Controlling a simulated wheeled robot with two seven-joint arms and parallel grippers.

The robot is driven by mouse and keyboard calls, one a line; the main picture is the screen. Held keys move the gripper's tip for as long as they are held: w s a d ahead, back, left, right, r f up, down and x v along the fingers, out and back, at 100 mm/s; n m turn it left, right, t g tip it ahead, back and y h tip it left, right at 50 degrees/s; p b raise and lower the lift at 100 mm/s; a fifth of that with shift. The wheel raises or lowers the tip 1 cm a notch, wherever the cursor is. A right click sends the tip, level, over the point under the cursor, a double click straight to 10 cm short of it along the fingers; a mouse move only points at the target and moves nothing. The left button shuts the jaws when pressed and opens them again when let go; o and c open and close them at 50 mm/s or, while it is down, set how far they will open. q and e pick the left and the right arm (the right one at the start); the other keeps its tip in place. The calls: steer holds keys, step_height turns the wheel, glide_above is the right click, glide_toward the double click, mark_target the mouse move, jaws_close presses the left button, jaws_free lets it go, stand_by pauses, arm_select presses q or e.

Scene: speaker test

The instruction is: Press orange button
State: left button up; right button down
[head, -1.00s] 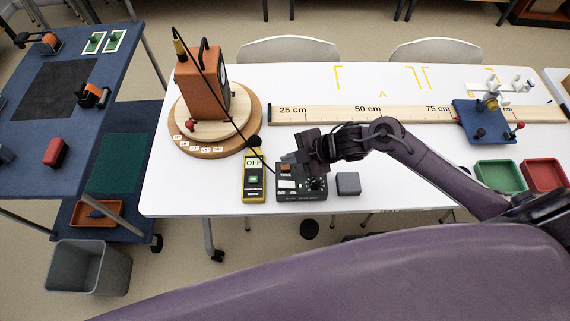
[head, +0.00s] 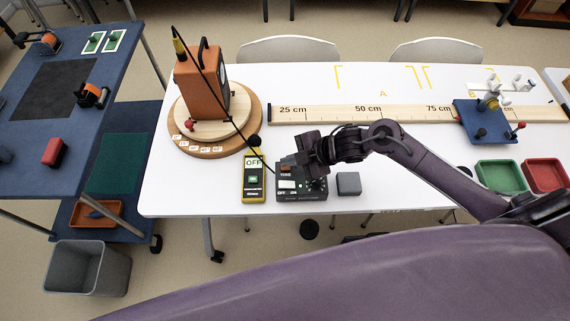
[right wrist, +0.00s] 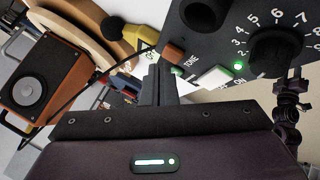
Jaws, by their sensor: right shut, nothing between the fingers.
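The orange button (head: 285,168) is on top of a black control box (head: 303,197) at the table's front edge. In the right wrist view the orange button (right wrist: 173,53) sits beside the word TONE. A white switch (right wrist: 213,78), a lit green lamp and a numbered dial are on the same panel. My right gripper (head: 304,164) is over the back of the box. Its fingers (right wrist: 155,75) are shut and empty, with the tips close beside the button; I cannot tell whether they touch it. My left gripper is out of view.
A yellow meter (head: 254,180) reading OFF stands left of the box, and a grey block (head: 348,184) to its right. An orange speaker (head: 204,98) stands on a round wooden turntable (head: 217,150), with a black cable running down to the box. A long ruler (head: 400,113) lies behind.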

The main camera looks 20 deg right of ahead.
steer(key=shift+f, duration=0.45)
stand_by(0.3)
steer(key=shift+r+p, duration=0.65)
steer(key=shift+r, duration=0.3)
step_height(320, 180, up, 6)
steer(key=p, duration=0.5)
stand_by(0.4)
